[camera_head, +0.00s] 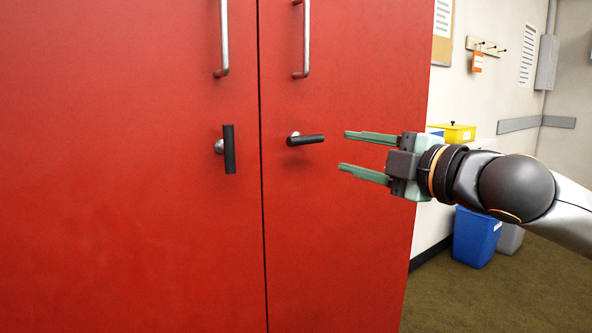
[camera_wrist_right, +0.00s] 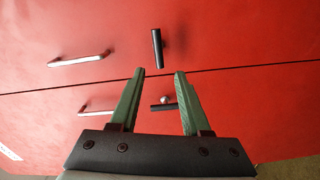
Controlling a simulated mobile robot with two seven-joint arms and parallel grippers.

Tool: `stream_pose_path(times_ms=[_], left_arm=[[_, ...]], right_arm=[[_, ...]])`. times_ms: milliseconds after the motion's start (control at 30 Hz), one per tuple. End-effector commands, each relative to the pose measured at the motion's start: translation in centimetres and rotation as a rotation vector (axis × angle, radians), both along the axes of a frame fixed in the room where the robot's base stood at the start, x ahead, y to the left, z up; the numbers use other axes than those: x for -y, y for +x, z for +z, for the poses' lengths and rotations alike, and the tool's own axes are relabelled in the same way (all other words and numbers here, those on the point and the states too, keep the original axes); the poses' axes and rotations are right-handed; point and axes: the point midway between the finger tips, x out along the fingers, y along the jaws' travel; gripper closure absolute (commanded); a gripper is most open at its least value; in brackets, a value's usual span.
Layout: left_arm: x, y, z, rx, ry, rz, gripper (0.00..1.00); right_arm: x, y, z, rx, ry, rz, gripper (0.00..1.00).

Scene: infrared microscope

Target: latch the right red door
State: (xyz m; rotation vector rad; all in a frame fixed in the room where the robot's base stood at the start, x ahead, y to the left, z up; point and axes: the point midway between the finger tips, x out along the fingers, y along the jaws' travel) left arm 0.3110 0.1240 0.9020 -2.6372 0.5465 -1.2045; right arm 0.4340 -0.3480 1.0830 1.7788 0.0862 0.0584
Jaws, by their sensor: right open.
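The right red door (camera_head: 340,240) is closed flush beside the left red door (camera_head: 120,200). Its black latch lever (camera_head: 305,140) lies horizontal, pointing right from its metal pivot. My right gripper (camera_head: 343,151) is open and empty, just right of that lever, fingers pointing left toward it. In the right wrist view the right door's lever (camera_wrist_right: 162,107) shows between the fingers of my right gripper (camera_wrist_right: 160,72); I cannot tell any contact there. My left gripper is out of view.
The left door's black lever (camera_head: 229,149) stands vertical. Metal pull handles are on the left door (camera_head: 224,40) and right door (camera_head: 306,40). A blue bin (camera_head: 475,237) and a yellow box (camera_head: 457,133) are at the right. Brown floor (camera_head: 490,300) is open beside the doors.

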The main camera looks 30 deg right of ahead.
Motion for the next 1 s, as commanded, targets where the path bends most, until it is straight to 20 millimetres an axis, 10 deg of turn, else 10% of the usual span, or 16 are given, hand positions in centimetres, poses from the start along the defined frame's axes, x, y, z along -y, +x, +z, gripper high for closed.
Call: stream_pose_path(times_ms=[1000], left_arm=[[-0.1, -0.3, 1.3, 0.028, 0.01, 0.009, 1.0]], right_arm=[[-0.5, 10.4, 0.3, 0.008, -0.003, -0.011, 0.53]])
